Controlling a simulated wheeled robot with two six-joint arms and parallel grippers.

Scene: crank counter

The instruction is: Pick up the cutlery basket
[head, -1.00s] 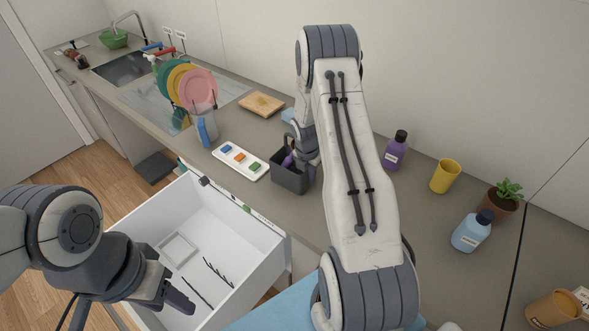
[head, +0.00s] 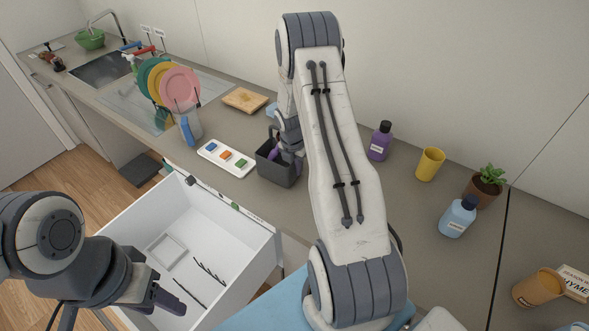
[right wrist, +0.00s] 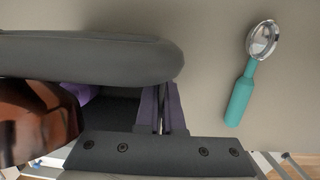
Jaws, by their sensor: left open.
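The cutlery basket (head: 277,174) is a dark grey open box standing on the counter, right of the white tray. My right gripper (head: 281,153) is down at the basket, its purple fingers partly inside or at the rim. My arm and the basket hide much of it. In the right wrist view, the purple fingers (right wrist: 162,108) are close together beside a dark rounded edge; I cannot tell whether they close on the basket wall. My left gripper (head: 166,298) is open and empty above the open drawer (head: 240,225).
A white tray (head: 210,155) with coloured pieces is left of the basket. A dish rack with plates (head: 180,88) and a wooden board (head: 245,100) are behind. A purple bottle (head: 380,142) and yellow cup (head: 430,164) are right. A teal-handled utensil (right wrist: 241,96) lies on the counter.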

